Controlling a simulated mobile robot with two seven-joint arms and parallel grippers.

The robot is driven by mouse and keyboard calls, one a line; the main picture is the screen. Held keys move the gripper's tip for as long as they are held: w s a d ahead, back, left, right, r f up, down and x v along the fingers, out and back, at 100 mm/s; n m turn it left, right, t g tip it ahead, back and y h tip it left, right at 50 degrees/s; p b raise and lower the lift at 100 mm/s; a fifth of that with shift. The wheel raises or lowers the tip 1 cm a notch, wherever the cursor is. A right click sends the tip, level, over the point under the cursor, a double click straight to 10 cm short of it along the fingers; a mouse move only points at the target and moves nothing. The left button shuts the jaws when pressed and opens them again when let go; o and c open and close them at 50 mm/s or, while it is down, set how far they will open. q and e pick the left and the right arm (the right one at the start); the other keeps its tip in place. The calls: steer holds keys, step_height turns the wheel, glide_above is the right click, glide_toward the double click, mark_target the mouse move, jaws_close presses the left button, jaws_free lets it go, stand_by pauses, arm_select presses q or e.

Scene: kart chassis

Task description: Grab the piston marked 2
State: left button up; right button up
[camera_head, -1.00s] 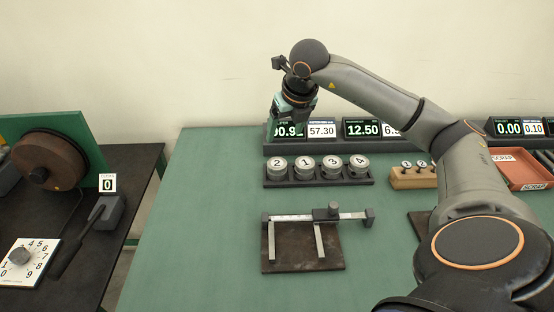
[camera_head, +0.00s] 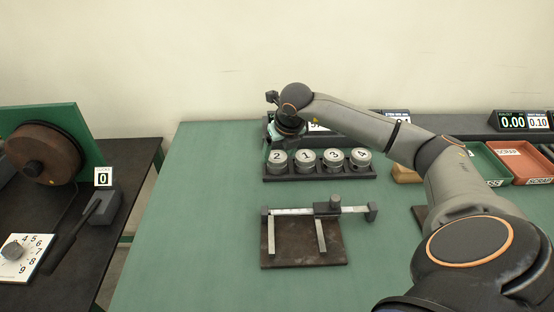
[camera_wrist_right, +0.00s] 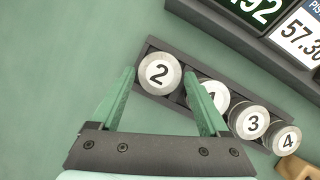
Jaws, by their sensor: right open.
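The piston marked 2 (camera_head: 277,161) sits at the left end of a dark rack (camera_head: 320,176), beside the pistons marked 1 (camera_head: 305,161), 3 (camera_head: 332,161) and 4 (camera_head: 360,160). My right gripper (camera_head: 287,138) is above and just behind piston 2, pointing down; its fingertips are hard to make out in the head view. In the right wrist view my right gripper (camera_wrist_right: 165,92) is open and empty, with piston 2 (camera_wrist_right: 160,74) between and just beyond its green fingers. One finger overlaps piston 1 (camera_wrist_right: 212,97) in that view. My left gripper is not in view.
A caliper (camera_head: 320,210) lies on a dark plate (camera_head: 300,252) in front of the rack. Displays (camera_wrist_right: 305,35) stand behind the rack. The green table (camera_head: 200,230) is clear at the left.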

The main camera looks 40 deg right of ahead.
mark_target(277, 156)
steer(key=shift+x, duration=1.5)
steer(key=shift+c, duration=0.4)
steer(key=c, duration=1)
